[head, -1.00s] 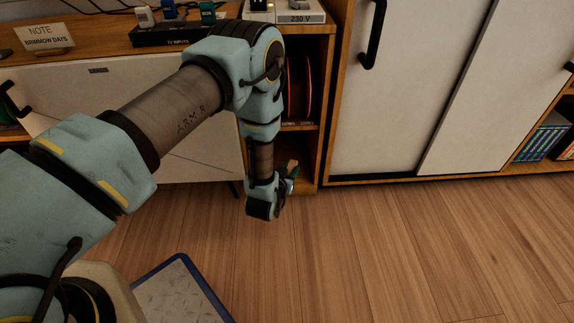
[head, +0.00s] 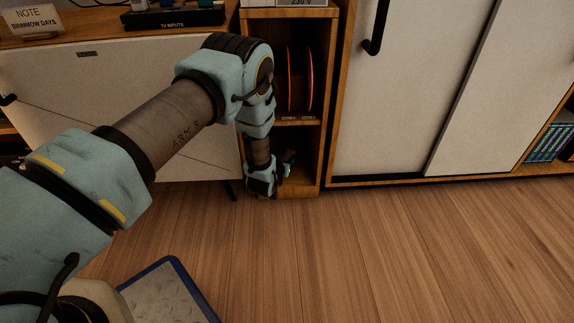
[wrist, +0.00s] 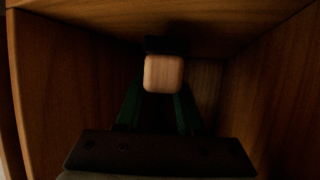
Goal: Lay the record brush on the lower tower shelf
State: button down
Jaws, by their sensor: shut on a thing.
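The record brush shows end-on in the wrist view as a pale wooden block (wrist: 163,73) with a dark part along one side. My gripper is shut on it, with a green finger on each side. In the head view my gripper (head: 284,172) is at the mouth of the lower compartment of the narrow wooden tower (head: 327,120). The brush is not clearly visible there, hidden by the gripper. The lower tower shelf (head: 305,191) shows just above floor level. Wooden panels surround the brush in the wrist view; I cannot tell whether it touches one.
The compartment above holds upright reels or records (head: 300,80). A white-fronted cabinet (head: 130,110) stands left of the tower, and a sliding-door cabinet (head: 400,90) stands right. A blue-edged panel (head: 170,295) is low in front. The wooden floor (head: 350,255) is clear.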

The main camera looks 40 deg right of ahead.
jog(key=shift+w+d+f+b, duration=0.15)
jog(key=shift+f+b, duration=0.25)
jog(key=shift+f, duration=0.4)
jog(key=shift+r, duration=0.1)
jog(key=c, duration=0.5)
grip_release()
